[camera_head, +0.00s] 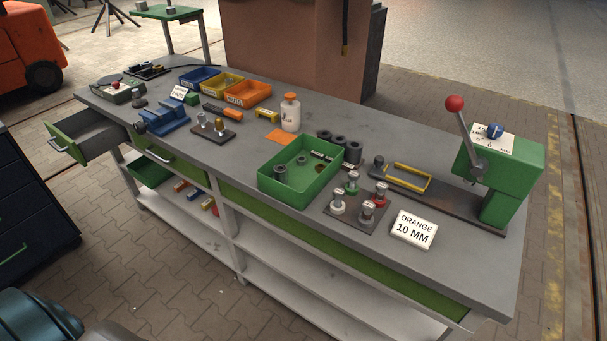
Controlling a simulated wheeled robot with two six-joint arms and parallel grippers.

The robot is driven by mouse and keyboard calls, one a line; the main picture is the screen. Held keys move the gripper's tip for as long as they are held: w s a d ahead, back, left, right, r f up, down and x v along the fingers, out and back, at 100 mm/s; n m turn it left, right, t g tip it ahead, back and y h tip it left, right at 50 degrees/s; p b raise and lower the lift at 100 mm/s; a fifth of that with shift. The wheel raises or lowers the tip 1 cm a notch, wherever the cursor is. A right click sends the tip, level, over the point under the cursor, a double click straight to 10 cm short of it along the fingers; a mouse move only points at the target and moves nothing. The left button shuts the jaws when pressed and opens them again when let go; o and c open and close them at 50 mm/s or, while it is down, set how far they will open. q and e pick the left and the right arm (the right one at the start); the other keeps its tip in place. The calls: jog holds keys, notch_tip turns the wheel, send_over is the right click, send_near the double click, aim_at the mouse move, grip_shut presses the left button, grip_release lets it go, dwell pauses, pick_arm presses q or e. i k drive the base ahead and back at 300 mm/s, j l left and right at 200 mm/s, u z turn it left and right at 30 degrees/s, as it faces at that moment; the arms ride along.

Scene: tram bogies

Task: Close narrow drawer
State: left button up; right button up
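A drawer (88,133) at the left end of the grey workbench (222,155) is pulled well out. It has a green front with a pale bar handle (62,146), and its grey inside looks empty. To its right, a green drawer front (155,150) with its own handle sits flush or nearly flush under the bench top. Wider green fronts (330,240) run further right. Neither of my grippers is in view.
The bench top holds a blue vise (165,121), small bins (248,94), a green tray (298,172) and a green lever press (500,165). A dark cabinet (30,215) stands left of the open drawer. Paved floor (130,255) lies clear before the bench.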

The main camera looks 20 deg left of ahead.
aim_at(86, 135)
jog(key=u, duration=2.15)
jog(key=i+j+z, duration=0.1)
jog(key=i+z, duration=0.2)
jog(key=z, duration=0.15)
jog(key=i+j+z, duration=0.25)
jog(key=z, duration=0.2)
jog(key=i, duration=0.05)
